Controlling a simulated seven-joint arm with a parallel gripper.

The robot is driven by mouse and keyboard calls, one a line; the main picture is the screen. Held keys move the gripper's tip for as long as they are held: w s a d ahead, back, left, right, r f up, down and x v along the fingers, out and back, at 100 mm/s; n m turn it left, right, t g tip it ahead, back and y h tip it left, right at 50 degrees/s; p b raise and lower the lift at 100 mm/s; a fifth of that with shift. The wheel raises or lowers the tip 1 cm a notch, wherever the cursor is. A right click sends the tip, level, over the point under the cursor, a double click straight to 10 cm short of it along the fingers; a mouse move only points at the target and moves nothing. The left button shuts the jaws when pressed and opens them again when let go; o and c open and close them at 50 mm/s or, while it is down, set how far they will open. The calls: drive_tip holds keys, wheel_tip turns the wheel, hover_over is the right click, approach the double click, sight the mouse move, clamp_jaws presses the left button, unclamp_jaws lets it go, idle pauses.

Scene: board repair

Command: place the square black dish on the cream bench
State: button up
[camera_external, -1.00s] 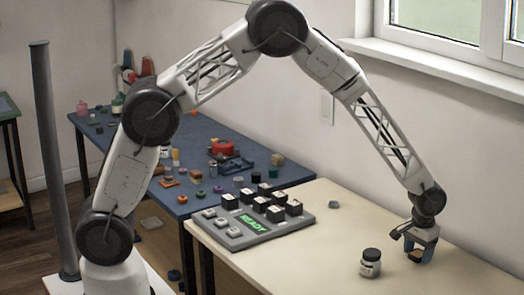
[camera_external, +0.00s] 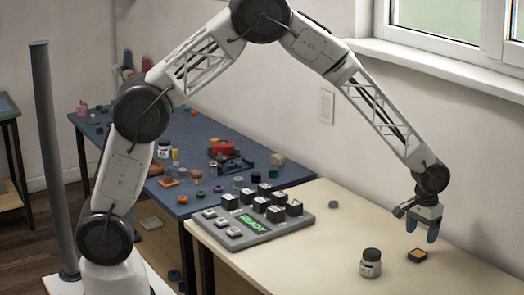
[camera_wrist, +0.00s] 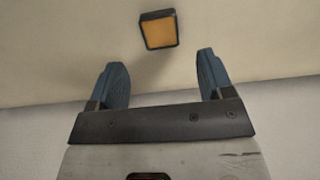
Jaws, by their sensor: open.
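The square black dish (camera_external: 417,256) lies flat on the cream bench (camera_external: 330,225), with an orange-yellow inside face. In the wrist view the dish (camera_wrist: 159,29) shows beyond the fingertips, near the top of the picture, apart from both fingers. My gripper (camera_external: 430,233) hangs a little above and to the right of the dish in the external view. Its two blue fingers are spread with nothing between them, as the wrist view also shows (camera_wrist: 161,70).
A small jar with a dark lid (camera_external: 370,263) stands left of the dish. A grey keypad with a READY display (camera_external: 255,225) sits at the bench's left end. A small grey object (camera_external: 333,204) lies near the wall. The blue table (camera_external: 185,205) behind holds several small items.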

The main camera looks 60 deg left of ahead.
sight(417, 253)
drive_tip(key=shift+r, duration=2.75)
drive_tip(key=s+a+r+t, duration=0.1)
drive_tip(key=s+a+r, duration=0.8)
drive_tip(key=a+r, duration=0.25)
drive_tip(key=s+a+r, duration=0.9)
drive_tip(key=a+r, duration=0.1)
drive_tip(key=a, duration=0.3)
drive_tip(key=s+a, duration=0.4)
drive_tip(key=s, duration=0.5)
drive_tip(key=s+a+r+t, duration=0.1)
drive_tip(key=s+a, duration=0.4)
drive_tip(key=s, duration=0.5)
drive_tip(key=s+a+r, duration=0.1)
drive_tip(key=s+a, duration=0.4)
drive_tip(key=s, duration=0.4)
drive_tip(key=shift+s+r+t, duration=0.15)
drive_tip(key=shift+s+t, duration=0.15)
